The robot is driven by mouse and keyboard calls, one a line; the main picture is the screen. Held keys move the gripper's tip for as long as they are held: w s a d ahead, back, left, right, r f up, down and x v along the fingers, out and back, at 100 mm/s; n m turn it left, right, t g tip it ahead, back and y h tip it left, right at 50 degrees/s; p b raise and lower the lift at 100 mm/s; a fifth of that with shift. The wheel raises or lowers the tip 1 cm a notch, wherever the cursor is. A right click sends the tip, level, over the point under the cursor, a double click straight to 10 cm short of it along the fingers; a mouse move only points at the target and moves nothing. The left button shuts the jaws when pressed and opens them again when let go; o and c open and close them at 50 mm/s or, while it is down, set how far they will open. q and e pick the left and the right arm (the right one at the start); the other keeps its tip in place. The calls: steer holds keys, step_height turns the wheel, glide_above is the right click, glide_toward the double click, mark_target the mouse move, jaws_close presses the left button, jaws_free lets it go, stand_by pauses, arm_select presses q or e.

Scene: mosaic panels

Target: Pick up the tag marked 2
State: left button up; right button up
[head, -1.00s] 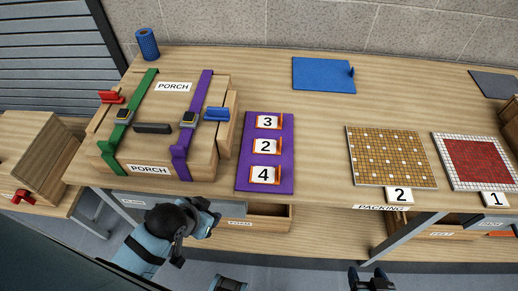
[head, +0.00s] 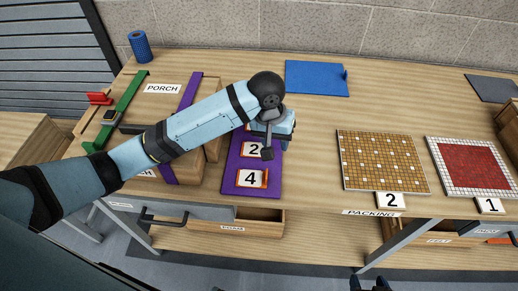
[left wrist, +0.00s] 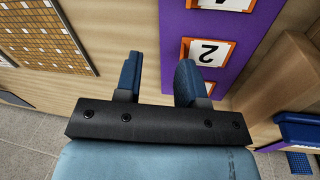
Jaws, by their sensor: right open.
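The tag marked 2 (head: 254,149) lies on the purple board (head: 234,181), partly covered by my left gripper in the head view. It shows in the left wrist view (left wrist: 207,52) with an orange border, beside one finger. The tag marked 4 (head: 252,179) lies nearer the table's front edge. The tag marked 3 is hidden by my left arm in the head view. My left gripper (head: 277,132) is over the board, and its fingers (left wrist: 158,80) are apart with nothing between them. My right gripper (head: 370,284) is open at the bottom edge, mostly out of frame.
A wooden case with green and purple straps (head: 126,108) stands left of the board, under my left arm. Two mosaic panels, orange (head: 383,165) and red (head: 470,165), lie to the right. A blue mat (head: 317,78) lies behind. Wood between board and orange panel is clear.

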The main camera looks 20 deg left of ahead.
arm_select(q)
steer(key=w+a+r+n+y, duration=0.2)
steer(key=w+a+r, duration=0.2)
steer(key=w+r, duration=0.1)
glide_toward(255, 147)
steer(key=shift+g, duration=0.4)
steer(key=d, duration=0.1)
steer(key=d+f, duration=0.1)
steer(key=w+d, duration=0.1)
steer(key=shift+d+f, duration=0.2)
steer(key=shift+d, duration=0.1)
steer(key=shift+d+f, duration=0.15)
steer(key=shift+f, duration=1.3)
steer(key=shift+d+f, duration=0.1)
steer(key=shift+f, duration=1.4)
jaws_close()
